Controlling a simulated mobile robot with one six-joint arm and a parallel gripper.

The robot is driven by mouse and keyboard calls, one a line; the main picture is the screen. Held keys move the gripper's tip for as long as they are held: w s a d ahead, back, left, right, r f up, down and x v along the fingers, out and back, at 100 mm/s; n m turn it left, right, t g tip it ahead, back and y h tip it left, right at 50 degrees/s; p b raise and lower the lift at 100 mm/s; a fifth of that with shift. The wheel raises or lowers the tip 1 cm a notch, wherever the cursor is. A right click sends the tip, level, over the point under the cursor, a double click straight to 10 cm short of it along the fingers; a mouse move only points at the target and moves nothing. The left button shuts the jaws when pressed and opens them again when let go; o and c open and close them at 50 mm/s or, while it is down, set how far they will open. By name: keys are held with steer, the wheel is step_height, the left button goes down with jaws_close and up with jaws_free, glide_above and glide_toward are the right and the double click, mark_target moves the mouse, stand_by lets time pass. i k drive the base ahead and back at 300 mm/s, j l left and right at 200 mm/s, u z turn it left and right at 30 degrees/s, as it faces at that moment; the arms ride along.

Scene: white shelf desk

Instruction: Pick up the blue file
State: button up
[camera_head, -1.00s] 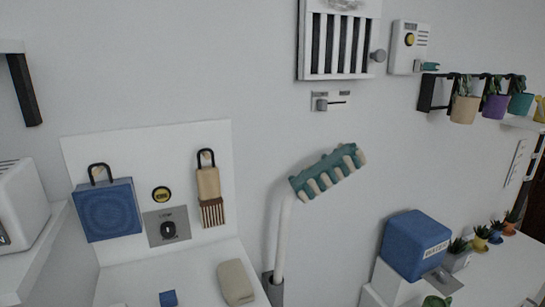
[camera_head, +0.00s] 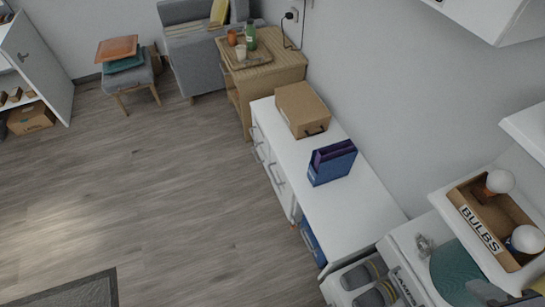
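A blue file (camera_head: 330,168) stands upright on the white shelf desk (camera_head: 350,215), near its middle. A dark purple file or folder (camera_head: 332,151) sits in or against it; I cannot tell which. Another blue item (camera_head: 311,243) shows low in the front of the white desk, partly hidden. My gripper is not in view.
A cardboard box (camera_head: 301,108) stands behind the file on the desk. A wooden side table (camera_head: 262,72) with a tray and bottle is beyond. A box labelled BULBS (camera_head: 489,213) is on a shelf at right. The wooden floor (camera_head: 150,190) at left is mostly clear.

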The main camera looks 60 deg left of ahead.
mark_target(336, 168)
steer(key=u, duration=1.45)
steer(key=i+j, duration=0.25)
steer(key=i+j+z, duration=0.15)
steer(key=j, duration=0.3)
steer(key=i+j, duration=0.35)
steer(key=i+j+z, duration=0.15)
steer(key=j, duration=0.3)
steer(key=i, duration=0.6)
